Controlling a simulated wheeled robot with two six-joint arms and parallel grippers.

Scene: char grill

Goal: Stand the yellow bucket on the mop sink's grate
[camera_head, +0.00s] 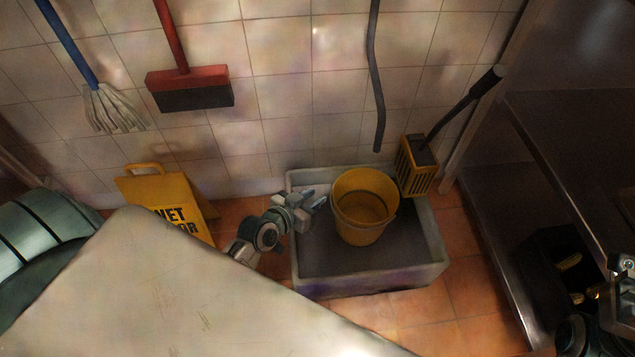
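The yellow bucket (362,222) is upright inside the grey mop sink (372,284), and its base appears to rest on the dark grate (325,255). It is empty as far as I can see. My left gripper (315,198) is over the sink's left side, just left of the bucket. Its two fingers are spread, with nothing between them, and they look apart from the bucket wall. My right arm shows only in part at the lower right edge, and its gripper (603,292) is too dark and cut off to read.
A yellow wringer (416,165) with a black handle stands at the sink's back right corner. A black hose (376,90) hangs above the sink. A yellow wet-floor sign (165,198) stands left. A pale counter (170,290) fills the front left; steel shelves (500,215) stand right.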

